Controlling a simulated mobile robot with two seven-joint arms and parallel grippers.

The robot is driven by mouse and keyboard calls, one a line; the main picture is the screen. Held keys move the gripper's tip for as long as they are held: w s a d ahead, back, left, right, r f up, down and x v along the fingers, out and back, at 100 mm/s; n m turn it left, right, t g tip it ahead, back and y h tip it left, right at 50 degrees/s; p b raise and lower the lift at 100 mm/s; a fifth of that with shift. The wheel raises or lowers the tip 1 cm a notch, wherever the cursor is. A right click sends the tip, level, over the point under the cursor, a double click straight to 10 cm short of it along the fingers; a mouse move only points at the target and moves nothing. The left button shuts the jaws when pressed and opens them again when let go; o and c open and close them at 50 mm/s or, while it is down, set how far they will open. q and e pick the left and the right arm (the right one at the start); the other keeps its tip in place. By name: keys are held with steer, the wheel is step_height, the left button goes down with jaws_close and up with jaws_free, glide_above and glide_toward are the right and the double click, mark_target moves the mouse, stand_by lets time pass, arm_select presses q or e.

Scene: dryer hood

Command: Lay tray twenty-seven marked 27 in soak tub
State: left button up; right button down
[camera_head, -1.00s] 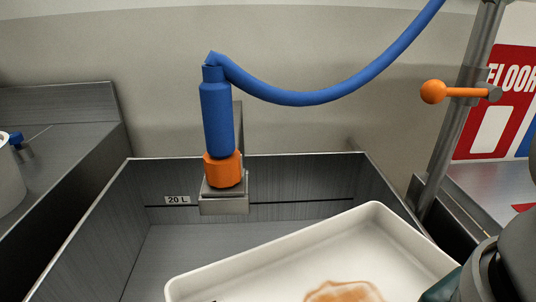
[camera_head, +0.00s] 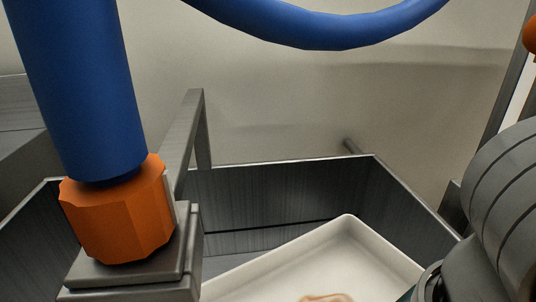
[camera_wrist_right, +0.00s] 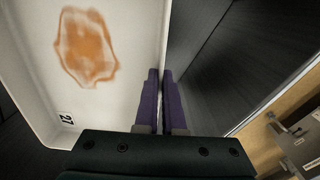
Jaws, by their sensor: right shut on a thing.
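The white tray (camera_head: 370,255) has a raised rim and an orange-brown stain inside. In the right wrist view the tray (camera_wrist_right: 40,35) shows a label reading 27 near its end. My right gripper (camera_wrist_right: 161,98) has its purple fingers closed on the tray's side wall. In the head view its fingers are hidden, and my right arm comes in at the lower right. The grey steel soak tub (camera_head: 290,195) is around and behind the tray, which overlaps its opening at an angle. I cannot tell whether the tray touches the tub floor. My left gripper is out of view.
A blue nozzle (camera_head: 80,90) with an orange collar (camera_head: 118,212) stands large at the left on a steel bracket (camera_head: 188,140). A blue hose (camera_head: 320,25) loops across the top. Part of the tub behind the tray is clear.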

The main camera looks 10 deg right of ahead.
step_height(320, 180, down, 12)
steer(key=b, duration=0.4)
steer(key=shift+r, duration=0.2)
step_height(320, 180, down, 4)
steer(key=shift+f+b, duration=0.2)
steer(key=shift+b, duration=0.8)
steer(key=c, duration=1.5)
jaws_free()
steer(key=shift+f, duration=0.15)
steer(key=o, duration=0.5)
